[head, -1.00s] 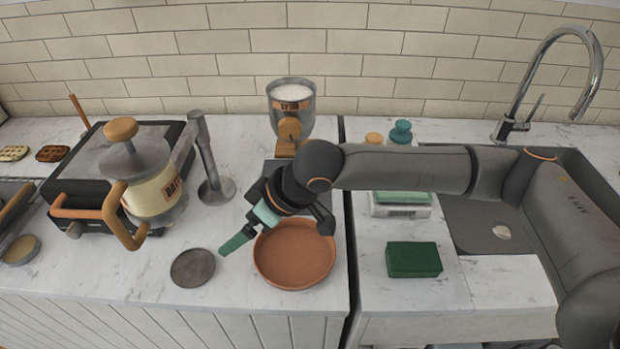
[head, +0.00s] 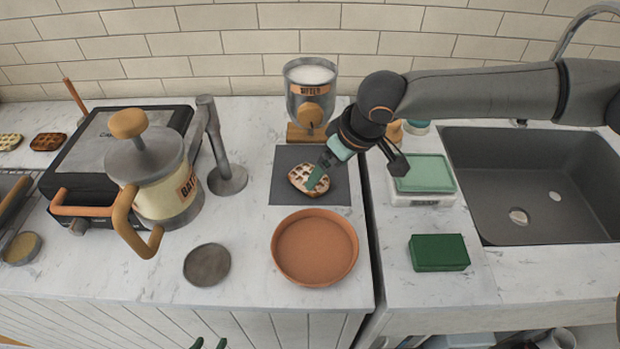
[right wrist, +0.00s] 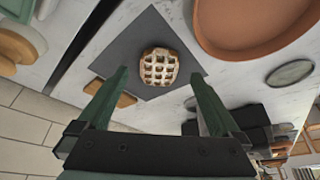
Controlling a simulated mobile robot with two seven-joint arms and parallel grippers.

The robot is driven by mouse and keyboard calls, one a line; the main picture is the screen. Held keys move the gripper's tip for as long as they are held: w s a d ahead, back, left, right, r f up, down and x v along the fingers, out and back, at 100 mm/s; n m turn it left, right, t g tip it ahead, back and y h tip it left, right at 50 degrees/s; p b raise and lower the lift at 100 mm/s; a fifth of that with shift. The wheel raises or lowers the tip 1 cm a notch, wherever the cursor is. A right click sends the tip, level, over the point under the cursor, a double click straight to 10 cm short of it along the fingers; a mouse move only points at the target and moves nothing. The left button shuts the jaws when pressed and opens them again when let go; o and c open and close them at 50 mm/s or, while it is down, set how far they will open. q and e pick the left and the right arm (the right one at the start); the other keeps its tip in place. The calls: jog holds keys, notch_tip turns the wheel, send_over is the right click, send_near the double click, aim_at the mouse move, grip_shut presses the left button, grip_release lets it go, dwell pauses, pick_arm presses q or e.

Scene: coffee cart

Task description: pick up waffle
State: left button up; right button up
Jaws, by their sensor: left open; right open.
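A round, browned waffle (head: 303,182) with a grid pattern lies on a dark grey mat (head: 285,155) in front of the dispenser. It also shows in the right wrist view (right wrist: 158,67), framed between the two fingers. My right gripper (head: 318,178) is open; one green finger overlaps part of the waffle in the head view. In the right wrist view my right gripper (right wrist: 161,82) is empty, with the waffle past its fingertips. I cannot tell exactly how high it is. Only the green fingertips of my left gripper (head: 209,343) show at the bottom edge, apart and empty.
A terracotta dish (head: 315,250) sits just in front of the mat. The dispenser (head: 313,95) stands behind it. A grey disc (head: 207,265), a pot (head: 160,180) and a black appliance (head: 90,150) are left. Right are a green sponge (head: 438,253), a scale (head: 425,198) and the sink (head: 530,185).

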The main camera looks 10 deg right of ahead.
aim_at(321, 184)
jog(key=x, duration=0.6)
jog(key=shift+r, duration=0.1)
jog(key=c, duration=1.3)
jog(key=shift+r, duration=0.15)
